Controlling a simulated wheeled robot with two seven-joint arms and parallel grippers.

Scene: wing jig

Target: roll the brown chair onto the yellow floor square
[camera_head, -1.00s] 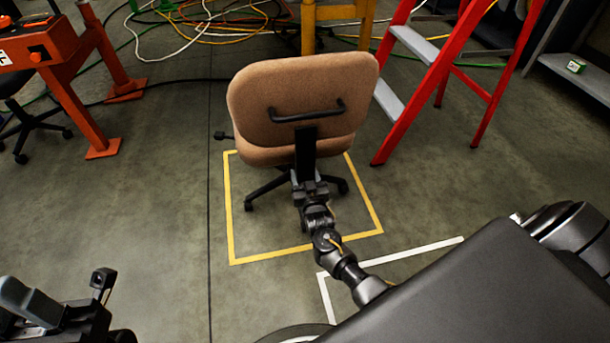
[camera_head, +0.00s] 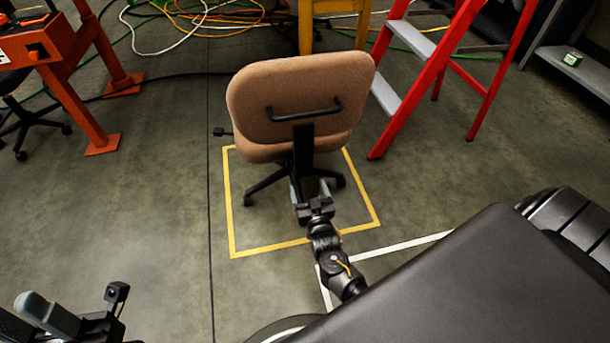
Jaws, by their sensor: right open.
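The brown chair (camera_head: 300,85) stands upright with its back and black handle bar facing me. Its black base (camera_head: 268,183) shows inside the yellow floor square (camera_head: 231,215); the far side of the square is hidden behind the chair. My right gripper (camera_head: 310,188) is open, low behind the chair back, over the square. Its fingers point toward the chair's base, and no part of the chair shows gripped between them. I cannot tell whether they touch it. Part of my left arm shows at the lower left, but its fingertips cannot be made out clearly.
A red stepladder (camera_head: 410,90) stands close to the right of the chair. A yellow stand (camera_head: 305,25) is behind it. An orange frame (camera_head: 75,85) is at the left, with cables (camera_head: 185,25) on the floor behind. A white floor line (camera_head: 405,245) lies in front. Floor left of the square is clear.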

